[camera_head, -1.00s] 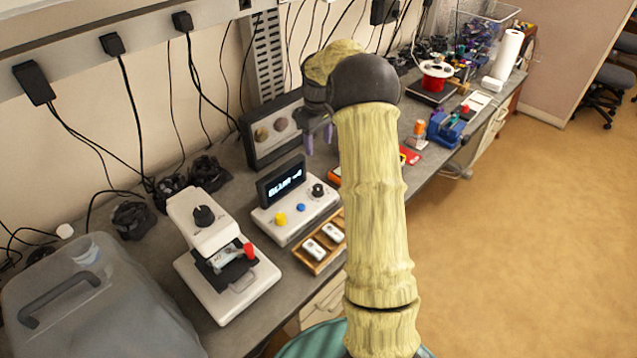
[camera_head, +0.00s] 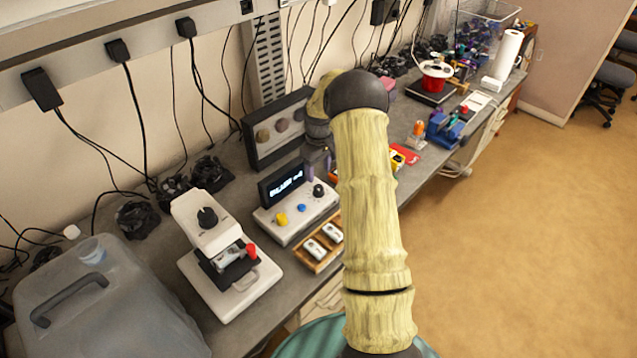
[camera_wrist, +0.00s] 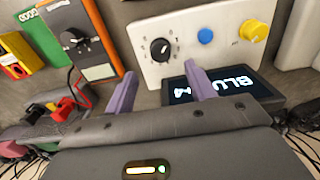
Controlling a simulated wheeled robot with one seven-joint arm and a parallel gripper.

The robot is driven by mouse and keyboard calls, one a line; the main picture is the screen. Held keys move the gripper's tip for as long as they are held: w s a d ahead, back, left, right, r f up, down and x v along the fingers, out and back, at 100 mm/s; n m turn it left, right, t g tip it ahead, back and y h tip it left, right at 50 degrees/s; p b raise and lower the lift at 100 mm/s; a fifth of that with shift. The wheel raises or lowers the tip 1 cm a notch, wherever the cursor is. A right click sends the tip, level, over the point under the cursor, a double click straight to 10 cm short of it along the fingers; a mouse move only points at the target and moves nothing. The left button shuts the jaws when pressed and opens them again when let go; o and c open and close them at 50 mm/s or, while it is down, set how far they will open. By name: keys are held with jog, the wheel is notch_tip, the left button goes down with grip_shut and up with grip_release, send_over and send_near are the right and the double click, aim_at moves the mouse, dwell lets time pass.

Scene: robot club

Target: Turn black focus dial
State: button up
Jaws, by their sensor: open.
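The black focus dial (camera_head: 319,190) is a round knob on the right of a white control box (camera_head: 279,232), beside a blue button and a yellow knob. Its dark display (camera_head: 283,183) shows blurry text starting "BLU". In the wrist view the dial (camera_wrist: 160,48) has a white mark and sits just beyond and between my fingertips. My gripper (camera_wrist: 159,72) is open and empty, with two purple fingers apart, not touching the dial. In the head view my gripper (camera_head: 319,165) is just behind and above the dial, partly hidden by my arm.
A white microscope-like device (camera_head: 228,280) with its own black knob stands left. A wooden tray (camera_head: 318,265) with white pieces lies in front of the box. An orange meter (camera_wrist: 85,40) lies next to the box. A dark panel (camera_head: 278,130) stands behind.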

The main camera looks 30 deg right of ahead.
aim_at(319, 187)
notch_tip(319, 187, down, 8)
jog(key=shift+r+p, duration=0.2)
jog(key=shift+p, duration=0.85)
jog(key=shift+c, duration=0.4)
jog(key=c, duration=0.9)
